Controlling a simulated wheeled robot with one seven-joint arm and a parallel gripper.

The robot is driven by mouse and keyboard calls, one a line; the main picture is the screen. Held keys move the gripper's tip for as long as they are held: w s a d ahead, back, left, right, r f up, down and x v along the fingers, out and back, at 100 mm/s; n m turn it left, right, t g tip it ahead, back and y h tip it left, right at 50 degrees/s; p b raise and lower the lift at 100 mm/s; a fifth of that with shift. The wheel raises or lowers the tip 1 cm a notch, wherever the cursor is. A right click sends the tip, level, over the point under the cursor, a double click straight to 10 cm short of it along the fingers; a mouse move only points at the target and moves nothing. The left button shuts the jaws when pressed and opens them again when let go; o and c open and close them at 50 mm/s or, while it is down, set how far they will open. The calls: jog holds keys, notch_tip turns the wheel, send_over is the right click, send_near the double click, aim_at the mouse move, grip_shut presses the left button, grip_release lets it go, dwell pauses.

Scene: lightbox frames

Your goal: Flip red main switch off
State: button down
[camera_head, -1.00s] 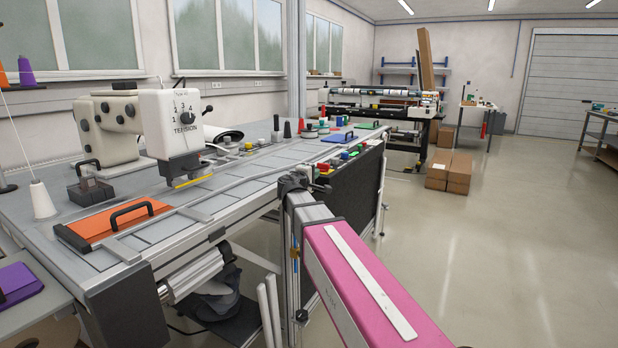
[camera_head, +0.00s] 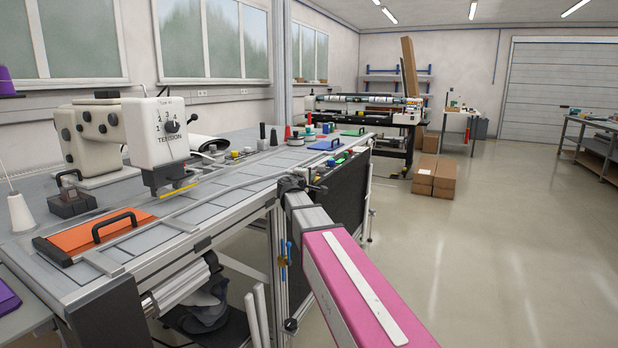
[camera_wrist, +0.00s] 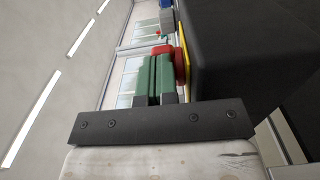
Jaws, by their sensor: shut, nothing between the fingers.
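My gripper (camera_wrist: 154,60) is shut in the wrist view, its two green fingers side by side with nothing between them. A rounded red part (camera_wrist: 180,66) sits just right of the fingers, in front of a yellow plate (camera_wrist: 185,47) on a large black box-like body (camera_wrist: 235,50). It looks like the red switch, but its handle position cannot be made out. Whether the fingers touch it cannot be told. In the head view my pink arm reaches to the table's right edge, and the fingers are not clearly visible there.
The grey work table (camera_head: 215,198) carries a sewing machine (camera_head: 150,135), an orange pad with a handle (camera_head: 85,238) and several coloured buttons toward its far end. A black panel (camera_head: 345,195) hangs on its right side. Open floor (camera_head: 480,260) lies to the right.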

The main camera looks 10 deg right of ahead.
jog(key=shift+d, duration=0.65)
jog(key=s+d, duration=0.2)
jog(key=s, duration=0.4)
jog(key=s+d, duration=0.3)
jog(key=s, duration=0.4)
jog(key=shift+d, duration=0.25)
jog(key=shift+f, duration=0.1)
